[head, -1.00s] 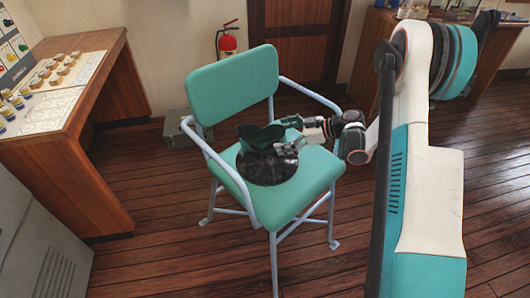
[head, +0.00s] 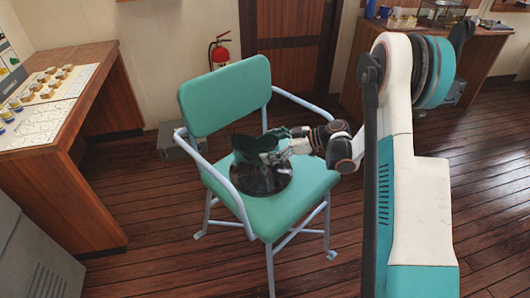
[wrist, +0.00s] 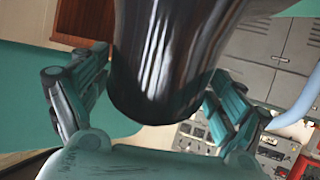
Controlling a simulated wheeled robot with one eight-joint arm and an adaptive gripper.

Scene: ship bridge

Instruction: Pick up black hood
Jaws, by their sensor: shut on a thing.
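The black hood (head: 262,180) is a glossy dark piece with a wide round lower part and a flared upper part. In the head view it is at the seat of the green chair (head: 305,190); I cannot tell whether it touches the seat. My gripper (head: 282,146) reaches in from the right and is shut on the hood's upper part. In the wrist view the hood (wrist: 165,60) fills the top middle, between the two teal fingers of my gripper (wrist: 155,98). The hood's far side is hidden.
The chair's pale blue armrests (head: 215,175) and green backrest (head: 225,97) stand close around the hood. A wooden console (head: 95,125) is at the left. A red fire extinguisher (head: 220,52) hangs on the wall behind. The wooden floor (head: 165,240) before the chair is clear.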

